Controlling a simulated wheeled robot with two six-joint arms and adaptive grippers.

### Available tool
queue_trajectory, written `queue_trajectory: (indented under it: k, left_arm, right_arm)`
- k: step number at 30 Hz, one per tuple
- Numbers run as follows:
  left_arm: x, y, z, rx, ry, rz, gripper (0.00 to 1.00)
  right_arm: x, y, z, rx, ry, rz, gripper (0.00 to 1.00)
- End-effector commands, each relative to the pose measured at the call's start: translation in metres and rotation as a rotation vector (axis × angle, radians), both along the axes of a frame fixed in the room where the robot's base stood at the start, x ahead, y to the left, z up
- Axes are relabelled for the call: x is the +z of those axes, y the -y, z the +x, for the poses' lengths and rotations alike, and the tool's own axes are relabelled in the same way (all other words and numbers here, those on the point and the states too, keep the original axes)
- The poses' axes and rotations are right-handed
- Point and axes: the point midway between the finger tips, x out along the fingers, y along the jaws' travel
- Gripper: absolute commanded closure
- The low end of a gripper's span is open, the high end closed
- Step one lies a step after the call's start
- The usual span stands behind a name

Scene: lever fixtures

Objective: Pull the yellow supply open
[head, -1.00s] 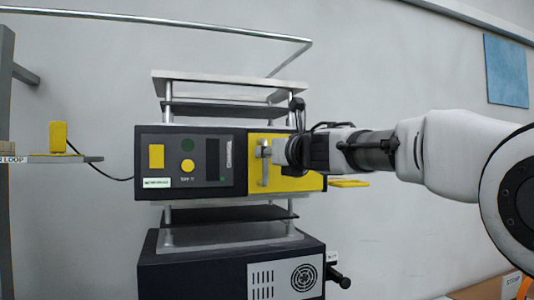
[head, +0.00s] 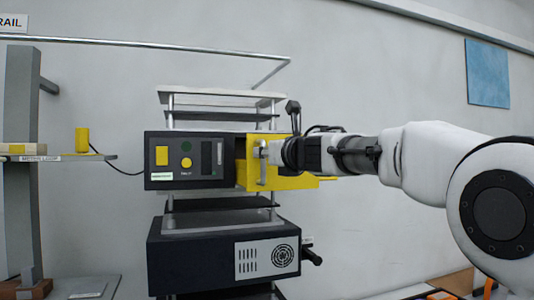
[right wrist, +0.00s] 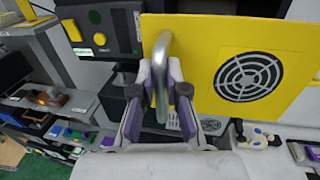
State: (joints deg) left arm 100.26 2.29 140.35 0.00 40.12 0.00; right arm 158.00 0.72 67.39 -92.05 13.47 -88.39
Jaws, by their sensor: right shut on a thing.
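The yellow supply (head: 290,183) is a yellow block at the right end of the dark instrument housing (head: 190,140). It stands partly out, with a dark gap between its left edge and the housing. Its grey bar handle (head: 263,172) is upright on the front. My right gripper (head: 268,152) is shut on this handle. The right wrist view also shows the yellow supply (right wrist: 205,30) with a fan grille and the curved metal handle (right wrist: 161,55) between the fingers of my right gripper (right wrist: 156,84). My left gripper is not in view.
A second dark unit (head: 195,262) with a fan grille and a side knob sits on the rack below. A grey post with a shelf (head: 75,157) stands at the left, holding a yellow block (head: 82,140).

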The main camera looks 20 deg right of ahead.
Motion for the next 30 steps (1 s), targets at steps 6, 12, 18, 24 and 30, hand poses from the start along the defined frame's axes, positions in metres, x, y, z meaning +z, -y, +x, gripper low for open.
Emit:
queue_trajectory:
  k: [6, 12, 18, 24, 30]
  left_arm:
    - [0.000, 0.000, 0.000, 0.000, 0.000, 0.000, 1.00]
    - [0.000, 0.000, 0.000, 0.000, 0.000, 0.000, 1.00]
    - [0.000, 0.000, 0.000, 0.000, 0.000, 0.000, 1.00]
    - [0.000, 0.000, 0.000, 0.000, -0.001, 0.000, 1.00]
    - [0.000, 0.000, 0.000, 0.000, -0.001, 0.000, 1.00]
  right_arm:
    - [-0.007, -0.001, 0.002, 0.001, -0.010, -0.001, 0.61]
    - [-0.004, 0.000, 0.001, 0.001, -0.007, -0.001, 0.61]
    - [-0.004, 0.005, -0.024, 0.001, -0.008, 0.002, 0.61]
    - [-0.005, 0.013, -0.061, 0.002, -0.008, 0.000, 0.61]
    - [-0.006, 0.015, -0.070, 0.003, -0.009, -0.002, 0.61]
